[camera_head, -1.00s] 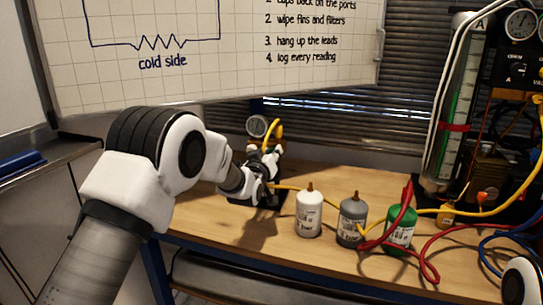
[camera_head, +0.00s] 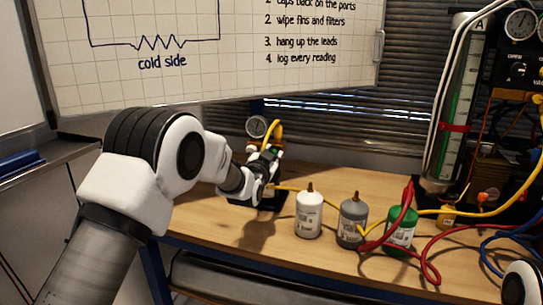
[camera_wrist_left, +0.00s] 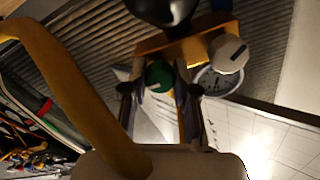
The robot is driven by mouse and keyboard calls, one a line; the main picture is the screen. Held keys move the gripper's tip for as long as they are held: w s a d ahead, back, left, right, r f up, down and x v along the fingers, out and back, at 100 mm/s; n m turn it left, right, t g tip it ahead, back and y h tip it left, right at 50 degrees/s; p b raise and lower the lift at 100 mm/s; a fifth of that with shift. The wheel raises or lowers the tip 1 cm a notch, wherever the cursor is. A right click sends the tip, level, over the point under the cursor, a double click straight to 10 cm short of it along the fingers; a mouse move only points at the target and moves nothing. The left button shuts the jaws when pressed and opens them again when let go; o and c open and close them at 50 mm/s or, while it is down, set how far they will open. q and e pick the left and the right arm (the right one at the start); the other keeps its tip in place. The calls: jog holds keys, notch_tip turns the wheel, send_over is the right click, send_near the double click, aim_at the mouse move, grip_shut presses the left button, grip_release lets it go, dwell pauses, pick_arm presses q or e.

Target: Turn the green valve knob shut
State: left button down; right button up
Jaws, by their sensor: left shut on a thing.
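The green valve knob (camera_wrist_left: 158,75) shows in the left wrist view as a round knob with a pale line across it. My left gripper (camera_wrist_left: 160,88) has one finger on each side of the knob and is shut on it. In the head view the left gripper (camera_head: 268,162) is at the small gauge stand at the back of the bench, and it largely hides the knob there. My right gripper is not in view.
A dial gauge (camera_head: 257,127) and a yellow hose (camera_head: 276,131) are close to the left gripper. A white bottle (camera_head: 308,215), a grey bottle (camera_head: 352,222) and a green bottle (camera_head: 401,232) stand to the right. Red, yellow and blue hoses cross the right side.

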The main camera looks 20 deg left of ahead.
pick_arm(q)
jog(key=shift+m, duration=0.3)
jog(key=c, duration=0.9)
grip_release()
jog(key=s, duration=1.2)
